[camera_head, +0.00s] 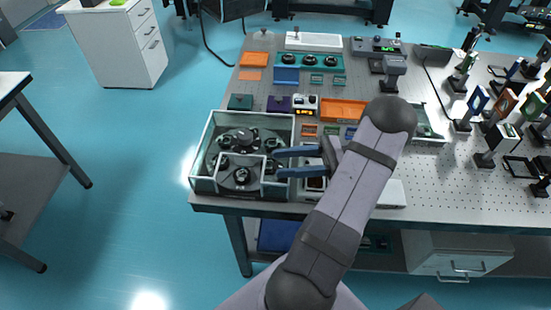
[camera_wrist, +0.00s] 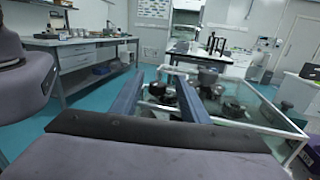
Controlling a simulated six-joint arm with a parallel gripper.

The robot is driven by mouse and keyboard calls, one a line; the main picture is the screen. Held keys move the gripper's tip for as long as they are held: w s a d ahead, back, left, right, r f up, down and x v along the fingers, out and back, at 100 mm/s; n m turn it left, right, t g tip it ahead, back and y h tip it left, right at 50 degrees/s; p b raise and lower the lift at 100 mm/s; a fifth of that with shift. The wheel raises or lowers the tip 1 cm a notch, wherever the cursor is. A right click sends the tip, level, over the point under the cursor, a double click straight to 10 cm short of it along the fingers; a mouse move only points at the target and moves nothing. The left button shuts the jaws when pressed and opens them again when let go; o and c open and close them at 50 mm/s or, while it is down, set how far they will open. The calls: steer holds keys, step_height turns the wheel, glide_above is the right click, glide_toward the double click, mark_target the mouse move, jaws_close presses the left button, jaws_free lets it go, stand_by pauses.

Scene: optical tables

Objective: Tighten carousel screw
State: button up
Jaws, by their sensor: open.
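The carousel (camera_head: 241,140) is a dark round unit with several black knobs, inside a clear-walled box (camera_head: 205,185) at the table's front left corner. A separate black knob (camera_head: 241,176) sits in a small front compartment of the box. I cannot tell which part is the carousel screw. My gripper (camera_head: 276,162) is open, its two blue fingers pointing left over the right side of the box, with nothing between them. In the wrist view the fingers (camera_wrist: 158,95) reach forward over the box, with dark knobs (camera_wrist: 233,108) between and right of them.
The perforated optical table (camera_head: 450,180) carries an orange tray (camera_head: 343,110), a teal rack with black knobs (camera_head: 316,60) and a white tray (camera_head: 313,41) behind the box. Optic mounts (camera_head: 476,101) crowd the right side. The floor left of the table is clear.

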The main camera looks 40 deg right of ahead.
mark_target(265, 164)
steer(key=m+t+p, duration=0.1)
steer(key=m+t+h, duration=0.1)
steer(key=shift+s+a+r+t+h+p, duration=0.1)
steer(key=shift+s+r+t+h+p, duration=0.05)
steer(key=shift+r+t+h+p, duration=0.2)
steer(key=m+t+h+p, duration=0.2)
steer(key=t+h, duration=0.1)
steer(key=shift+s+a+m, duration=0.1)
steer(key=shift+a+m, duration=0.1)
steer(key=shift+m, duration=0.1)
steer(key=h, duration=0.1)
steer(key=m+t+h+p, duration=0.1)
steer(key=m+h, duration=0.1)
steer(key=shift+s+a+f+t+p, duration=0.1)
steer(key=shift+s+f+t+p, duration=0.15)
steer(key=shift+s+f+p, duration=0.15)
steer(key=shift+s+a+f+m+h+p, duration=0.15)
steer(key=shift+s+f+m+h+p, duration=0.2)
steer(key=shift+h, duration=0.5)
steer(key=shift+s+a+f+m+h+p, duration=0.15)
steer(key=shift+m+h, duration=0.3)
steer(key=shift+h, duration=0.35)
steer(key=shift+w, duration=0.15)
steer(key=p+x, duration=0.1)
steer(key=x, duration=0.1)
steer(key=p+x, duration=0.1)
steer(key=x, duration=0.2)
steer(key=shift+r, duration=0.25)
steer(key=shift+p+x, duration=0.35)
steer(key=shift+x, duration=0.8)
